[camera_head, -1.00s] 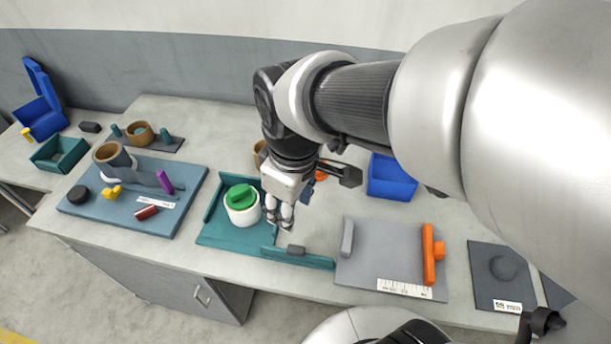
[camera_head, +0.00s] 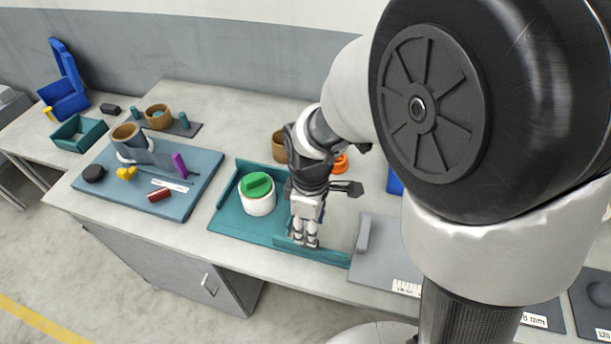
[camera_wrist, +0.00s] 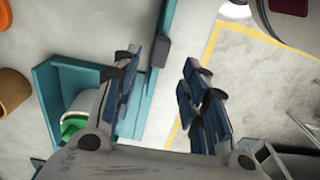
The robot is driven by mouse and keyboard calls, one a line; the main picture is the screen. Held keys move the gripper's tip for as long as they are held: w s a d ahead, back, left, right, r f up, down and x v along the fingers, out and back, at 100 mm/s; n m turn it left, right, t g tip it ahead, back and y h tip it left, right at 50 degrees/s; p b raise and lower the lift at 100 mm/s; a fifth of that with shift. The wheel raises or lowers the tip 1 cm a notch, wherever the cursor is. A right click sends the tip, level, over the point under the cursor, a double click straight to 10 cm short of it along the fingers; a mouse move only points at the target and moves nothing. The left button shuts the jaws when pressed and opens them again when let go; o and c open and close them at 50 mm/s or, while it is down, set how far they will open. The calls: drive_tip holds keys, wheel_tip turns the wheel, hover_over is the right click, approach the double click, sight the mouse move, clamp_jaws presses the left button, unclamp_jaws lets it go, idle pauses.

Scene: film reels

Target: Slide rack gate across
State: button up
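The teal rack (camera_head: 233,222) stands on the bench with a white reel (camera_head: 258,206) in it, topped by a green piece (camera_head: 256,185). Its gate (camera_head: 330,257) is a low teal bar along the front edge, reaching right past the rack. In the wrist view the gate (camera_wrist: 176,14) carries a small dark grey knob (camera_wrist: 162,52). My gripper (camera_head: 304,241) points down at the gate and hides the knob in the head view. In the wrist view my gripper (camera_wrist: 162,95) is open, with the bar running between its fingers. I cannot tell whether they touch it.
A grey plate (camera_head: 383,262) with an upright grey strip (camera_head: 362,233) lies just right of the gate. A blue-grey board (camera_head: 195,200) with several small parts lies left of the rack. Brown cylinders (camera_head: 279,146) stand behind. The floor is open beyond the bench's front edge.

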sight(309, 247)
wheel_tip(309, 247, down, 7)
drive_tip(key=shift+r+b, duration=0.1)
drive_tip(key=shift+b, duration=0.85)
drive_tip(key=shift+c, duration=0.6)
clamp_jaws()
